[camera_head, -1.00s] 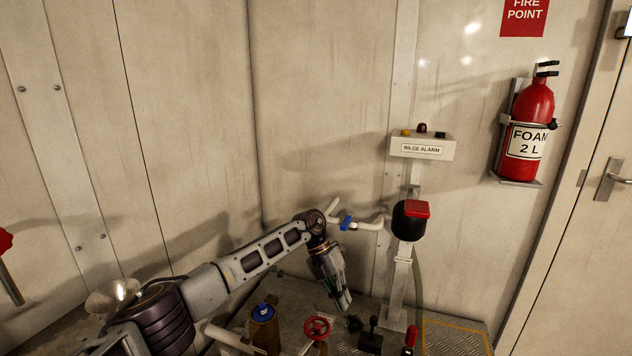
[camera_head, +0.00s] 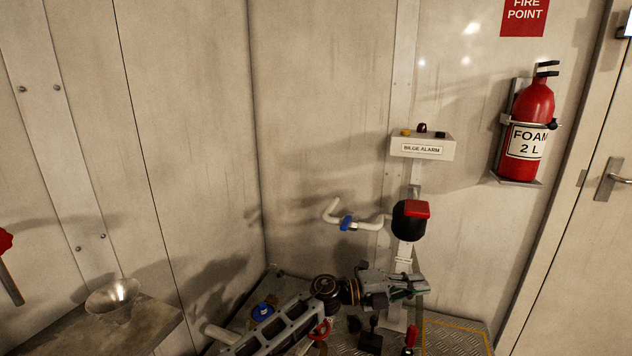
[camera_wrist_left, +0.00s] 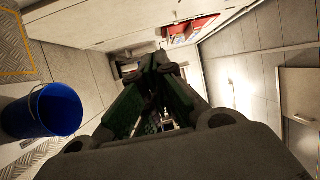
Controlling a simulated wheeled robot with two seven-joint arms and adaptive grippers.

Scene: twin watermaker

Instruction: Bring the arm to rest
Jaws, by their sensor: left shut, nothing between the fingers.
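My left arm comes in low in the head view, and my left gripper (camera_head: 420,286) points to the right in front of the white post below the bilge alarm box. It is shut and empty. In the left wrist view the green-lined fingers (camera_wrist_left: 158,75) come together ahead of the camera with nothing between them. My right gripper shows in neither view.
A bilge alarm box (camera_head: 422,146) and a black float housing with a red top (camera_head: 411,220) are on the post. A white pipe with a blue valve handle (camera_head: 346,223) is left of it. A red valve wheel (camera_head: 320,330) is partly hidden by my arm. A blue bucket (camera_wrist_left: 42,111) stands on the floor.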

